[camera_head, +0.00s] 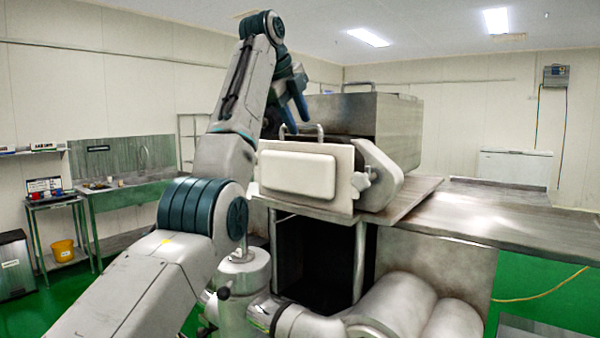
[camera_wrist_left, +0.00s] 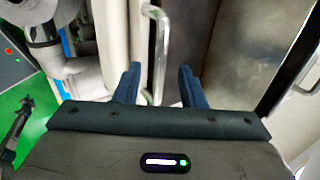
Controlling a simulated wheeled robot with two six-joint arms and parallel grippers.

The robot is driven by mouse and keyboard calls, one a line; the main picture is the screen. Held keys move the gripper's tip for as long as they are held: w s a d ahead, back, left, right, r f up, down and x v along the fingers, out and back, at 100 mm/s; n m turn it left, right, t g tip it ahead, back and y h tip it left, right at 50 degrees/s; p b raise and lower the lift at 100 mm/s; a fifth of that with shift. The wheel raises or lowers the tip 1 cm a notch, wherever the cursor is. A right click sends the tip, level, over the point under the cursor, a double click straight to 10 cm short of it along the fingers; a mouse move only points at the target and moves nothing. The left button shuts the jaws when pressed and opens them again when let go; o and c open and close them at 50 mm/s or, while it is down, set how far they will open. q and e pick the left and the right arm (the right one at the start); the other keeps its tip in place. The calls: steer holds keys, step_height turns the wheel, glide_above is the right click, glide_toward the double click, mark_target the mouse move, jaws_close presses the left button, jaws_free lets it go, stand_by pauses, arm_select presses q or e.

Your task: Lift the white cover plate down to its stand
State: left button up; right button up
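The white cover plate (camera_head: 299,175) is upright on the front of the metal machine, with a raised rounded panel on its face. A bent metal bar handle (camera_head: 304,126) stands at its top edge. My left gripper (camera_head: 293,122) points down just above and beside this handle. In the left wrist view my left gripper (camera_wrist_left: 159,75) has its two blue fingers apart, with the handle (camera_wrist_left: 161,45) between them in the picture. Whether a finger touches the handle cannot be told. My right gripper is not in view. I cannot make out a stand for the plate.
The machine's metal hopper box (camera_head: 345,115) rises behind the plate. A metal table (camera_head: 490,215) extends to the right. Large pale cylinders (camera_head: 400,310) lie below. A side table with a yellow bucket (camera_head: 63,250) stands far left.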

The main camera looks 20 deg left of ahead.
arm_select(q)
steer(key=shift+w+f, duration=0.25)
steer(key=shift+w, duration=0.05)
steer(key=shift+s+r, duration=0.1)
steer(key=shift+s, duration=0.1)
steer(key=shift+c, duration=0.9)
steer(key=shift+s, duration=0.1)
jaws_close()
